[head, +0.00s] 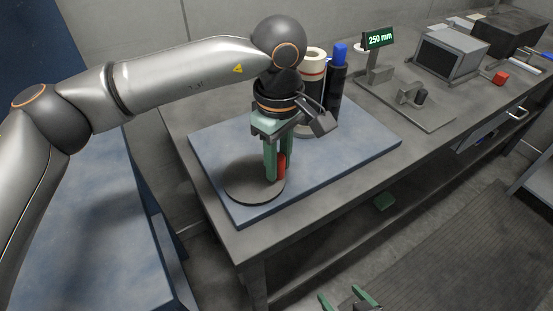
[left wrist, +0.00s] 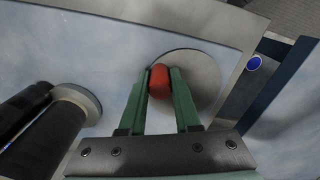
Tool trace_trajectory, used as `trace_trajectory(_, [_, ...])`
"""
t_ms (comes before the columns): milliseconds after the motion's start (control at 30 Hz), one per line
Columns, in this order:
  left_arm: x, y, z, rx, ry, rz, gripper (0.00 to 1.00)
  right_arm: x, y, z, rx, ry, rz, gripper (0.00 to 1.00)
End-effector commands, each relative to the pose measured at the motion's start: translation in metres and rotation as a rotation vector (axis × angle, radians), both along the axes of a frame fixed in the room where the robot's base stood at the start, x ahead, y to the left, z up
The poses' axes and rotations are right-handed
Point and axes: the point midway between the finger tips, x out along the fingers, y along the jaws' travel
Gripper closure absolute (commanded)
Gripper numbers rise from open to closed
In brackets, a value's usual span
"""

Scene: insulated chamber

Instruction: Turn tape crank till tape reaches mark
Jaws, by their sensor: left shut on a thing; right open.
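My left gripper (head: 277,172) points down over the dark round disc (head: 254,183) at the front left of the blue mat. Its green fingers are shut on an upright red handle (head: 281,165) near the disc's edge. In the left wrist view the red handle (left wrist: 159,80) sits between the fingertips, with the grey disc (left wrist: 203,72) around it. My right gripper (head: 350,300) is open and empty at the bottom edge of the head view, away from the bench.
A metal plate with small fittings (head: 436,118), a grey box (head: 450,50) and a red block (head: 499,78) are further right. The mat's right side is clear.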

Motion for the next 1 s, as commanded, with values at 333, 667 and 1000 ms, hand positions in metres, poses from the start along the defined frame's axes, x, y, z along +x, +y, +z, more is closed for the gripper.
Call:
trace_trajectory(333, [-0.01,-0.001,0.0,-0.003,-0.001,-0.224,1.0,0.002,-0.003,-0.007,-0.005,-0.008,-0.001,0.05])
trace_trajectory(667, [-0.013,0.0,0.001,-0.003,-0.001,-0.307,1.0,0.004,-0.004,-0.006,-0.005,-0.015,-0.003,0.05])
trace_trajectory(1000, [-0.014,0.0,0.001,-0.003,0.0,-0.313,1.0,0.002,-0.004,-0.007,-0.006,-0.011,-0.004,0.05])
